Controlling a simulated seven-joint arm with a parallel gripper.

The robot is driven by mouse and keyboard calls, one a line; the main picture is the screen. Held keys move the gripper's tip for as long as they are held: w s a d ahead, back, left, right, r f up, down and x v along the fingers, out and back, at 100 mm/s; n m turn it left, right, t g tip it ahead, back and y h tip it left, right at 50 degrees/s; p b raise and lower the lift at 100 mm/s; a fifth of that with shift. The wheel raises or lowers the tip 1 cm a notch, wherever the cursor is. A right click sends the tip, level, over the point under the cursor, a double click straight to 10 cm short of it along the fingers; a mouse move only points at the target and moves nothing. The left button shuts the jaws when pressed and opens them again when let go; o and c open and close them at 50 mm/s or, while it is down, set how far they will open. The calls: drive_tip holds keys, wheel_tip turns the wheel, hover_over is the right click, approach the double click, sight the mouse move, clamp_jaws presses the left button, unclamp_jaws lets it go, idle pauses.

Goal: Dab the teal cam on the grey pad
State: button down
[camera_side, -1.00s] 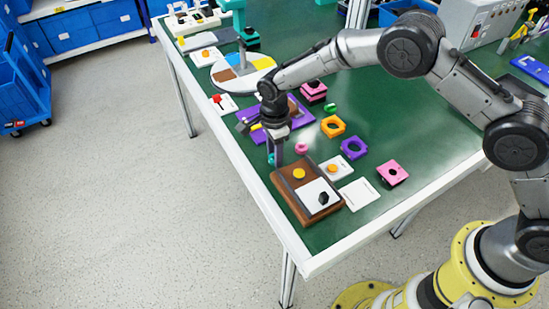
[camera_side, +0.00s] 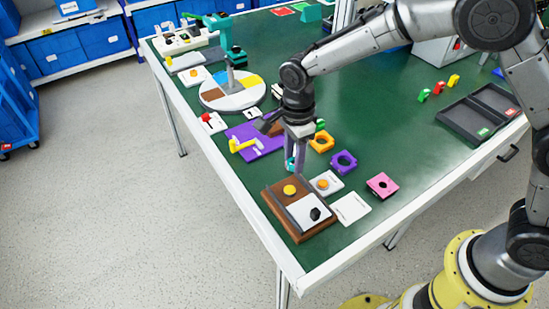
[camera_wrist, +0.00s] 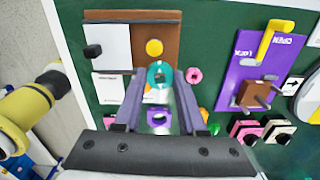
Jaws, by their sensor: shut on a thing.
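My gripper (camera_side: 292,160) points down just behind the brown board. It is shut on the teal cam (camera_wrist: 160,75), a small ring between the fingertips in the wrist view. In the side view the teal cam (camera_side: 290,163) is partly hidden by the fingers. I cannot tell whether it touches anything below. The brown board (camera_side: 273,213) carries a white plate, a black knob and an orange disc.
White cards (camera_side: 352,208) and a pink block (camera_side: 382,186) lie right of the board. A purple plate (camera_side: 262,146) with a yellow handle and a multicoloured round disc (camera_side: 232,103) stand behind left. A dark tray (camera_side: 455,123) is at right. The middle of the table is clear.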

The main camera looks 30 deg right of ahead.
sight(290, 190)
drive_tip(key=s+d+r, duration=0.2)
drive_tip(key=s, duration=0.3)
drive_tip(key=shift+w+a+f, duration=0.55)
drive_tip(key=shift+w+f, duration=0.1)
drive_tip(key=shift+f, duration=0.65)
drive_tip(key=shift+w+a+f, duration=0.55)
drive_tip(key=shift+w+f, duration=0.15)
drive_tip(key=shift+f, duration=0.6)
drive_tip(key=shift+w+a+f, duration=0.55)
drive_tip(key=shift+w+f, duration=0.1)
drive_tip(key=shift+f, duration=0.65)
drive_tip(key=shift+f, duration=0.6)
wheel_tip(290, 190, up, 7)
idle(0.4)
